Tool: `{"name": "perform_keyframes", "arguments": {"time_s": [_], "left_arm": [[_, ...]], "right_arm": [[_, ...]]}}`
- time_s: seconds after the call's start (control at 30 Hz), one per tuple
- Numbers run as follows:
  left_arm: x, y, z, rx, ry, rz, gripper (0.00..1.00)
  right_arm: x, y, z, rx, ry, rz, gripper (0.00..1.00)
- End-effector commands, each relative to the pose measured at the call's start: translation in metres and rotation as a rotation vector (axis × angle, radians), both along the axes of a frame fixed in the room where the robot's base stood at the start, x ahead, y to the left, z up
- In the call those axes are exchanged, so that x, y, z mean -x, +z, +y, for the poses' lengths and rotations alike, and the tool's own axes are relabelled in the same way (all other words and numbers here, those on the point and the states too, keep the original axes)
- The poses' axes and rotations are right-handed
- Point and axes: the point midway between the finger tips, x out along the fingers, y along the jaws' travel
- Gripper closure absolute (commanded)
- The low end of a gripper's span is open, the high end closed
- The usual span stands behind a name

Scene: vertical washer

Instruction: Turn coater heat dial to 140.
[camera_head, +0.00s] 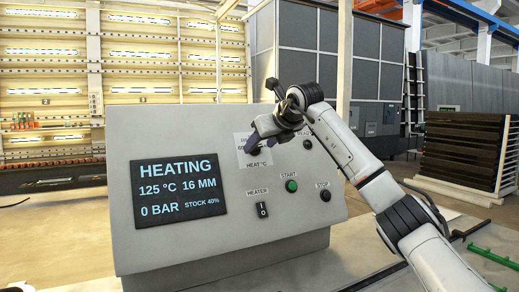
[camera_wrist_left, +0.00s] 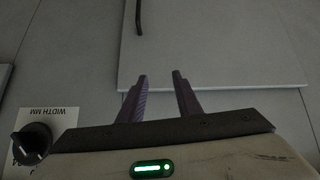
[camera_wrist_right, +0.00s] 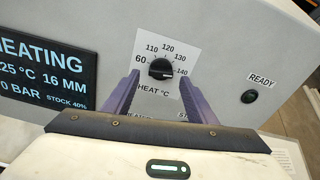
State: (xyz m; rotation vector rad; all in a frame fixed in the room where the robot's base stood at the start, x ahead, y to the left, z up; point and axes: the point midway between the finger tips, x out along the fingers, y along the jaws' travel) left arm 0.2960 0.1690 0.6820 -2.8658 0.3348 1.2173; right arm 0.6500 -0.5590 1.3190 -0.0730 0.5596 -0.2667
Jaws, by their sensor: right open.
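The black heat dial (camera_wrist_right: 161,69) sits on a white scale plate on the sloped grey panel. The numbers 110, 120, 130 and 140 show around it in the right wrist view. Its pale mark points to the right, near the 140 side; the exact reading is unclear. My right gripper (camera_head: 257,133) is open in front of the dial. Its fingers (camera_wrist_right: 160,78) lie to either side of the dial in the picture; contact cannot be told. My left gripper (camera_wrist_left: 160,76) is open and empty, over grey surfaces.
The screen (camera_head: 179,186) reads HEATING, 125 °C, 16 MM, 0 BAR, stock 40%. Below the heat plate are the green start button (camera_head: 291,186), the black stop button (camera_head: 325,195) and the heater switch (camera_head: 262,210). A width dial (camera_wrist_left: 32,142) shows in the left wrist view.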

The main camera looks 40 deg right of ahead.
Motion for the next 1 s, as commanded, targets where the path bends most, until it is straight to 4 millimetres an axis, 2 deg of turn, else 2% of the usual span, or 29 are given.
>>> {"name": "perform_keyframes", "arguments": {"time_s": [0.2, 0.4, 0.57, 1.0], "left_arm": [[0.0, -0.012, 0.0, 0.0, 0.0, 0.0, 0.69], [0.0, -0.016, 0.0, 0.0, 0.0, 0.0, 0.69], [0.0, -0.016, 0.0, 0.0, 0.0, 0.0, 0.69], [0.0, -0.016, 0.0, 0.0, 0.0, 0.001, 0.69]], "right_arm": [[0.037, 0.023, 0.011, 0.002, -0.001, -0.004, 0.48], [0.06, 0.037, 0.019, 0.0, -0.002, -0.001, 0.48], [0.067, 0.041, 0.021, 0.0, -0.002, 0.002, 0.48], [0.067, 0.041, 0.021, 0.0, -0.002, 0.002, 0.48]]}}
